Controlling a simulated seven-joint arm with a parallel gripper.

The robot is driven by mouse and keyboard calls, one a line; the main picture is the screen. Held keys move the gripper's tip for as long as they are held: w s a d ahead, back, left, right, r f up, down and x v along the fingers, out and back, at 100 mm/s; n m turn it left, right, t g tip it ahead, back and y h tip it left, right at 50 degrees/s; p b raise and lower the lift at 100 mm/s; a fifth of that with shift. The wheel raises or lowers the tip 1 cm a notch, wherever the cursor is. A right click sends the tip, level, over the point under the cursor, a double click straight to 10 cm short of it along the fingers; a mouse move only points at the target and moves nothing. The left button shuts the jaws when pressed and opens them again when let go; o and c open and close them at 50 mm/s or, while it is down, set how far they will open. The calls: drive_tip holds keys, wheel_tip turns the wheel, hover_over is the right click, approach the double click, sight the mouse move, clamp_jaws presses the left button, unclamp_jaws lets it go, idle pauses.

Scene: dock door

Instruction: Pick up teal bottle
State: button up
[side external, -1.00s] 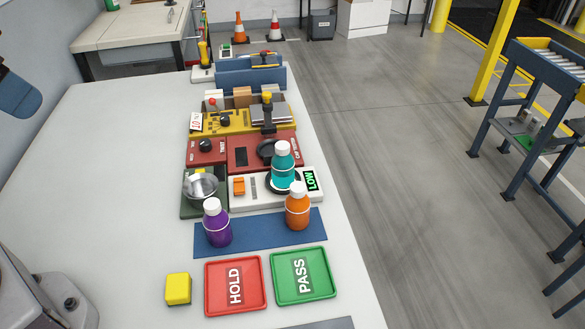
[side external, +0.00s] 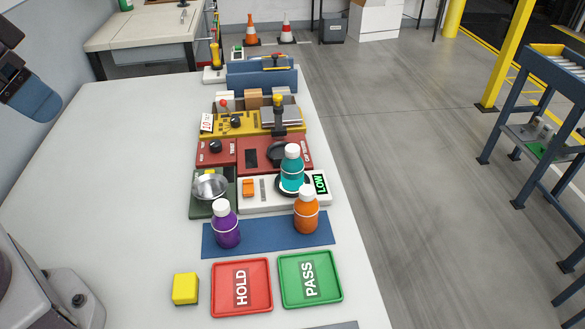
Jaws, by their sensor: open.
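The teal bottle (side external: 292,171), with a white cap, stands upright on the round dark plate of a white scale (side external: 262,194). The scale's display reads LOW. An orange bottle (side external: 306,212) stands in front of it and a little right. A purple bottle (side external: 226,227) stands to the front left. Both are on a blue mat (side external: 265,236). Part of my arm shows at the left edge, well away from the bottles. My gripper's fingers are not in view, and nothing touches the teal bottle.
A red HOLD tray (side external: 241,308), a green PASS tray (side external: 324,295) and a yellow block (side external: 185,288) lie in front. A metal bowl (side external: 210,188) sits left of the scale. Red and yellow panels with knobs and a lever stand behind. The table's left side is clear.

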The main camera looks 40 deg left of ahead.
drive_tip(key=w+d+f+m+g+y, duration=0.1)
drive_tip(key=w+f+m+g+y, duration=0.35)
drive_tip(key=f, duration=0.55)
drive_tip(key=m+t+h, duration=0.2)
drive_tip(key=m+t, duration=1.5)
drive_tip(key=m, duration=1.3)
hover_over(289, 155)
drive_tip(key=s, duration=0.4)
wheel_tip(289, 155, down, 9)
drive_tip(key=shift+n+y, duration=0.25)
drive_tip(key=shift+n, duration=0.1)
drive_tip(key=f, duration=0.6)
drive_tip(key=shift+s+d, duration=0.2)
drive_tip(key=shift+d, duration=0.15)
drive_tip(key=shift+w+a, duration=0.2)
drive_tip(key=shift+w, duration=1.05)
drive_tip(key=shift+w+a, duration=0.2)
drive_tip(key=shift+w, duration=1)
drive_tip(key=c, duration=1.1)
drive_tip(key=shift+c, duration=0.2)
